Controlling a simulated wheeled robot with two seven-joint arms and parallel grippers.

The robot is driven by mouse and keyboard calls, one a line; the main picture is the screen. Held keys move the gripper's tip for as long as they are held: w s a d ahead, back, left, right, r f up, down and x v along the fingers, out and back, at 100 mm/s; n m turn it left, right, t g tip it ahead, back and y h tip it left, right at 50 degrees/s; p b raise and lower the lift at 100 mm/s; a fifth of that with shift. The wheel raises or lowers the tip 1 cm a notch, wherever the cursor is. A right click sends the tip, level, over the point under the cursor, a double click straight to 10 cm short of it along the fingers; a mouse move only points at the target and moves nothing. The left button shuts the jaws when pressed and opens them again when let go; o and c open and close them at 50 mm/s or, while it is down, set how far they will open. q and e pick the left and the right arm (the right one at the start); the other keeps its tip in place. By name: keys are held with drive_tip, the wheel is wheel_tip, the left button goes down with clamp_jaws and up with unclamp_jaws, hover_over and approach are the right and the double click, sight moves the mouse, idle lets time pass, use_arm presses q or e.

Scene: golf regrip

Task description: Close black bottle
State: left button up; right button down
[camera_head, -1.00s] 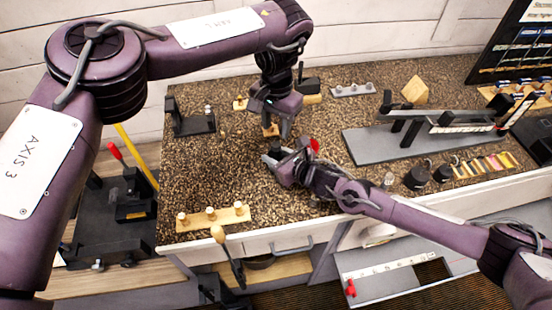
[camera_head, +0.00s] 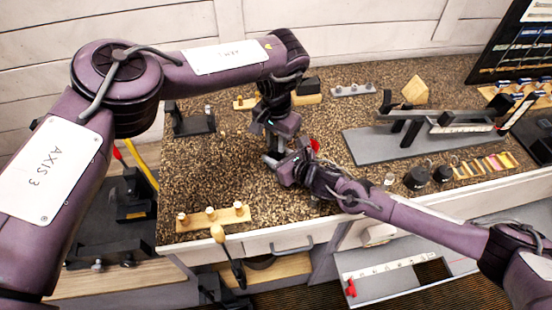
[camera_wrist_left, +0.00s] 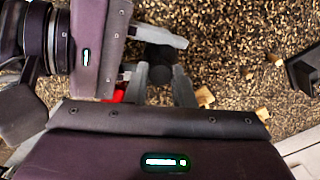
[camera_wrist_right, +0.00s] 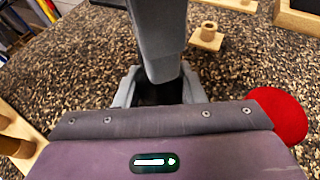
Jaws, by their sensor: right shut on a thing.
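A dark round piece, apparently the black bottle (camera_wrist_left: 160,62), shows in the left wrist view between the fingers of both grippers. In the right wrist view its dark body (camera_wrist_right: 158,93) is mostly hidden by a grey finger of my left gripper. My right gripper (camera_head: 272,160) is shut on it from the side, above the speckled table. My left gripper (camera_head: 277,138) points down from above. Its fingers are apart on either side of the bottle's top; contact cannot be made out. Whether a cap sits on the bottle cannot be told.
A red round piece (camera_wrist_right: 280,115) is beside my right gripper. Two black jars (camera_head: 418,178) (camera_head: 443,174) stand at the table's right front. A wooden peg rack (camera_head: 213,217) lies at the front left. A grey stand (camera_head: 390,145) fills the right side.

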use_arm(q)
clamp_jaws()
drive_tip(key=m, duration=1.7)
drive_tip(key=shift+m, duration=0.4)
drive_tip(key=m, duration=0.6)
drive_tip(key=shift+w+m, duration=0.1)
drive_tip(key=shift+m, duration=0.2)
drive_tip(key=m, duration=1.3)
drive_tip(key=o, duration=0.8)
unclamp_jaws()
